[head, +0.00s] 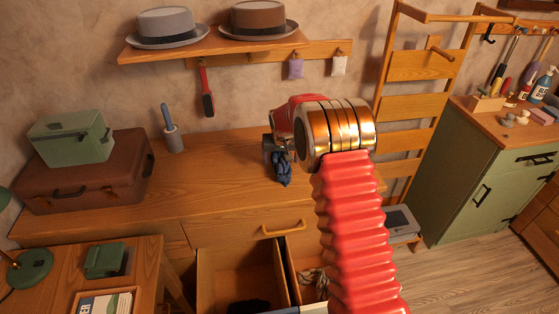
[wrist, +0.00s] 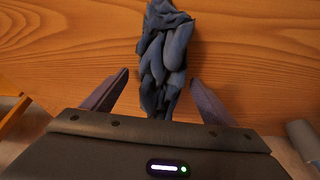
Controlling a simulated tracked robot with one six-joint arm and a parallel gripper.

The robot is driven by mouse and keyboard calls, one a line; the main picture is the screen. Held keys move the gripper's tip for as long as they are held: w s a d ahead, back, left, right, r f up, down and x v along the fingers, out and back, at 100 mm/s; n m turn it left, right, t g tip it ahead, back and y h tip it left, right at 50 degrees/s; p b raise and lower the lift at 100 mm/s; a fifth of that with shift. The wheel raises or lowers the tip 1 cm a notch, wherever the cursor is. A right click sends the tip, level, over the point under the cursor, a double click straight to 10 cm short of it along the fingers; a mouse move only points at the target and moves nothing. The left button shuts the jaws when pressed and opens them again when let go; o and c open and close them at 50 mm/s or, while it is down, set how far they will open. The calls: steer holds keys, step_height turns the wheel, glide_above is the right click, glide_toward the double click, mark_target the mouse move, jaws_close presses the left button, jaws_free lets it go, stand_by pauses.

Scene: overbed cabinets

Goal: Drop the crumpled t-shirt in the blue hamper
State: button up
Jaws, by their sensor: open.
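The crumpled t-shirt is a dark blue bundle (head: 282,172) on the wooden dresser top, below my gripper (head: 272,152) in the head view. In the wrist view the t-shirt (wrist: 165,50) lies in folds between the two dark fingers of my gripper (wrist: 160,79). The fingers are apart, one on each side of the cloth, with gaps showing. Its near end is hidden behind the gripper body. I cannot make out a blue hamper for certain. A pale bluish edge (head: 314,309) shows at the bottom of the head view, partly hidden by my arm.
Two dresser drawers stand open, one (head: 235,270) with something dark inside, the other holding striped cloth (head: 312,280). A brown suitcase (head: 85,185) with a green box (head: 70,138) sits at left. A brush in a holder (head: 172,135) stands behind. A hat shelf (head: 215,45) overhangs.

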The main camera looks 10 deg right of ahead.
mark_target(281, 153)
steer(key=shift+c, duration=0.2)
steer(key=c, duration=1.3)
steer(key=shift+o, duration=0.2)
steer(key=shift+r, duration=0.1)
step_height(281, 153, up, 10)
steer(key=shift+f, duration=0.1)
